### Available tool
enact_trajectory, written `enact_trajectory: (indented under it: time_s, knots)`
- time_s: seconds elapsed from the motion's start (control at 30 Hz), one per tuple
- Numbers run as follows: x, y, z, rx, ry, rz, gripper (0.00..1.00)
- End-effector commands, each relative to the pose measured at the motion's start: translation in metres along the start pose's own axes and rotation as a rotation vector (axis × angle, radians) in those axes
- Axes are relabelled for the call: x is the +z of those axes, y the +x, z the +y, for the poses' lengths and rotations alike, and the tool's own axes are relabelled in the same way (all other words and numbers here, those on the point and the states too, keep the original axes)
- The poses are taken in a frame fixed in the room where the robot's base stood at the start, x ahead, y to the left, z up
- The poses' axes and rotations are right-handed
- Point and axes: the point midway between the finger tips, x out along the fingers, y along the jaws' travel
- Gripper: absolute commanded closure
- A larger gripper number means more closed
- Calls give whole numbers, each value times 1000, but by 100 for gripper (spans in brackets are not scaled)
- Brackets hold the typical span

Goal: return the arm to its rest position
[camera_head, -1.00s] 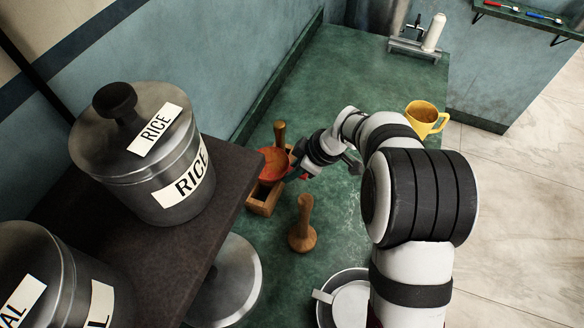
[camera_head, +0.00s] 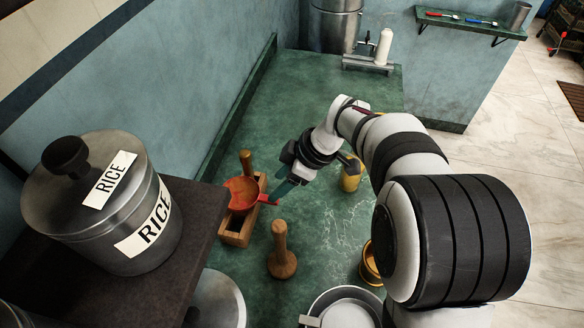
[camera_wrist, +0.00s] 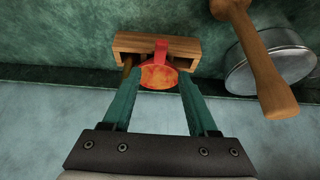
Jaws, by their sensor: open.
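My gripper (camera_head: 280,186) is over the green counter in the head view, its fingertips just right of a red-rimmed scoop (camera_head: 243,192). In the wrist view, my gripper (camera_wrist: 157,100) has its two green fingers apart, with nothing between them. The scoop, with a red handle (camera_wrist: 161,50) and an orange-brown bowl, lies on or in a small wooden box (camera_wrist: 128,43) beyond the fingertips. How it rests in the box is partly hidden.
A wooden pestle-like tool (camera_head: 281,250) stands upright on the counter (camera_head: 300,110). A yellow mug (camera_head: 350,178) is partly behind my arm. A pan (camera_head: 345,305) sits at the front. A RICE canister (camera_head: 120,225) stands on a dark shelf at left. The counter's back is mostly clear.

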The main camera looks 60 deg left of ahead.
Motion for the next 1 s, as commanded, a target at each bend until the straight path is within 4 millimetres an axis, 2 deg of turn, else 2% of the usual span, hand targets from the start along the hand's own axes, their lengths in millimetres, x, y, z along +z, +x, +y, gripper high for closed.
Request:
enact_trajectory:
  time_s: [0.1, 0.2, 0.3, 0.47, 0.53, 0.57, 0.6, 0.67, 0.7, 0.77, 0.8, 0.87, 0.9, 1.0]
  knots:
    - [0, -34, 1, 4, -1, 1, 41]
    - [0, -54, 1, 3, -1, 1, 41]
    - [0, -64, 0, 0, 0, 0, 41]
    - [0, -69, 0, 1, 4, -1, 41]
    - [11, -80, -3, 13, 71, -9, 41]
    - [20, -90, -6, 24, 138, -16, 41]
    - [39, -109, -15, 46, 272, -27, 41]
    - [76, -145, -38, 95, 555, -49, 41]
    - [103, -168, -62, 135, 787, -61, 41]
    - [139, -196, -107, 203, 1161, -69, 41]
    - [160, -208, -140, 250, 1415, -67, 41]
    - [182, -218, -191, 325, 1784, -53, 41]
    - [193, -218, -222, 373, 2012, -37, 41]
    - [206, -208, -282, 472, 2464, 13, 41]
